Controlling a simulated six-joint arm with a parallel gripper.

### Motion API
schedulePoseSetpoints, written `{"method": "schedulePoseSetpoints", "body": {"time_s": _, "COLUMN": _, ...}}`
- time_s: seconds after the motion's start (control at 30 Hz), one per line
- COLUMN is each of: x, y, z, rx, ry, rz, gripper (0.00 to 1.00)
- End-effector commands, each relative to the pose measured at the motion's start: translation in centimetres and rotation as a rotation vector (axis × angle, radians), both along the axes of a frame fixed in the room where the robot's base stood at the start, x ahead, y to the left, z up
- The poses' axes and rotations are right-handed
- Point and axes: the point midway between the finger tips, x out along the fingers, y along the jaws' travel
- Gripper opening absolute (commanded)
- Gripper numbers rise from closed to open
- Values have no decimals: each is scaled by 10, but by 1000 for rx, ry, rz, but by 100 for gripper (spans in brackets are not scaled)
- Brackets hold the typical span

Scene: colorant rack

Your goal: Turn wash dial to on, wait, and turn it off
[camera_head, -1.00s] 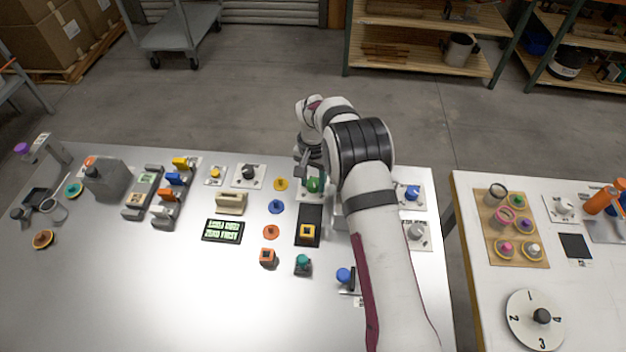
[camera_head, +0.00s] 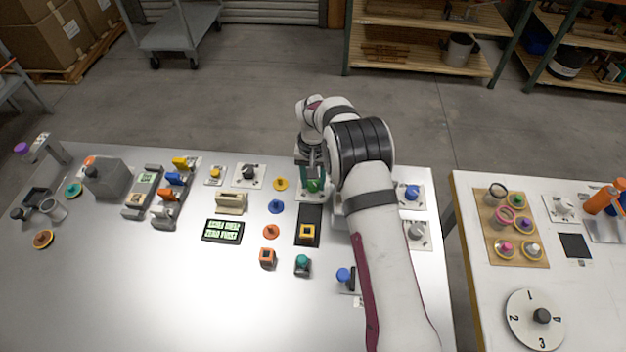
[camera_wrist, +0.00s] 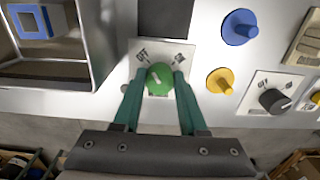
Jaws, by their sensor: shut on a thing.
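A round green dial sits on a white plate (camera_wrist: 149,49) with a short dark label on each side of its top. In the wrist view the green dial (camera_wrist: 159,82) lies between the two green fingers of my gripper (camera_wrist: 159,74), which are shut on its sides. A short pale mark shows on the dial's face; which label it points at is hard to tell. In the head view, the green dial (camera_head: 316,186) is partly hidden by my gripper (camera_head: 312,184), which comes down on it from above. The label words are too small to read surely.
A black-and-yellow square piece (camera_head: 307,232) and a blue peg (camera_head: 276,206) stand near the dial. A grey open-topped box (camera_wrist: 97,40) is close to the left finger in the wrist view. A black dial (camera_wrist: 273,98) is to the right.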

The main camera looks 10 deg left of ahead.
Motion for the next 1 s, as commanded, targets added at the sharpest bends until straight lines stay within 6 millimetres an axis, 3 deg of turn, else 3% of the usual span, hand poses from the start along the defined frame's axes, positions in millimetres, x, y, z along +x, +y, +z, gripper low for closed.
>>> {"method": "schedulePoseSetpoints", "body": {"time_s": 0.4, "x": 0, "y": 0, "z": 1, "rx": 1, "ry": -1, "rz": 193, "gripper": 0}}
{"method": "schedulePoseSetpoints", "body": {"time_s": 0.97, "x": 1, "y": 0, "z": 1, "rx": 0, "ry": -2, "rz": 225, "gripper": 0}}
{"method": "schedulePoseSetpoints", "body": {"time_s": 1.0, "x": 1, "y": 0, "z": 1, "rx": 0, "ry": -3, "rz": 225, "gripper": 49}}
